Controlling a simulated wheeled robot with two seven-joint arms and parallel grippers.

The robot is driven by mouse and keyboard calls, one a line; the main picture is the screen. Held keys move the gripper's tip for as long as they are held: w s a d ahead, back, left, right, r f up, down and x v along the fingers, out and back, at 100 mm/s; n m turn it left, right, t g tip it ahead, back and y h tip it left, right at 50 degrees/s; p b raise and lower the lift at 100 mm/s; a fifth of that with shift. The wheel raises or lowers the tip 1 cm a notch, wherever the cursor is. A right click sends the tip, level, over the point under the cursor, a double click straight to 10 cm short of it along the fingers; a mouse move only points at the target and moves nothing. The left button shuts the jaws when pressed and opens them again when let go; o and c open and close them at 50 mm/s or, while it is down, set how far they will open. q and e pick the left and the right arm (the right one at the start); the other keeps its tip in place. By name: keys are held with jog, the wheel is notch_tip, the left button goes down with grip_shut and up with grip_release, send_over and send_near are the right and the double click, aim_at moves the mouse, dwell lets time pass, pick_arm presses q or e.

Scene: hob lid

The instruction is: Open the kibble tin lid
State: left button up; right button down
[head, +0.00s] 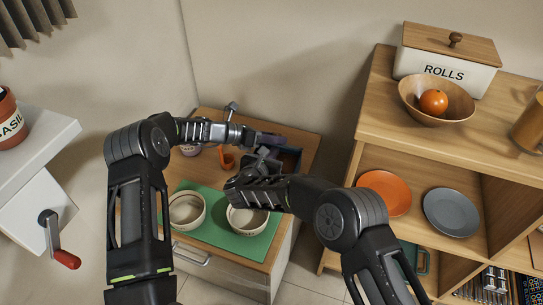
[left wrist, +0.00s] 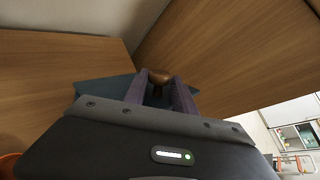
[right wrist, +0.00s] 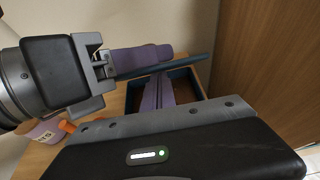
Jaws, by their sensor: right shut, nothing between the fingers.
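The kibble tin (head: 293,158) is a dark blue box at the back right of the low wooden cabinet. In the right wrist view its rim (right wrist: 203,82) frames a brownish inside, partly hidden by fingers. Its blue lid (right wrist: 193,63) shows nearly edge-on above the box. In the left wrist view the lid (left wrist: 100,87) has a round wooden knob (left wrist: 160,77). My left gripper (left wrist: 160,92) has its fingers on both sides of this knob and holds it. My right gripper (right wrist: 160,92) is shut and empty, its fingertips close to the tin, below the left fingers.
Two cream bowls (head: 187,210) stand on a green mat (head: 215,236) at the cabinet's front. An orange item (head: 228,161) and a light pot (head: 190,149) are left of the tin. A wooden shelf unit (head: 368,130) stands close on the right.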

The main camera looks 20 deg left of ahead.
pick_arm(q)
jog(key=shift+o, duration=1.1)
jog(key=shift+s+d+f, duration=0.1)
jog(key=shift+d+f, duration=0.05)
jog(key=shift+f, duration=0.05)
pick_arm(e)
jog(key=shift+w+r, duration=0.1)
jog(key=shift+r, duration=0.2)
pick_arm(q)
jog(key=v, duration=1.2)
pick_arm(e)
jog(key=shift+f, duration=0.25)
pick_arm(q)
jog(key=shift+w+r, duration=0.15)
jog(key=shift+w, duration=0.1)
pick_arm(e)
jog(key=shift+s, duration=0.2)
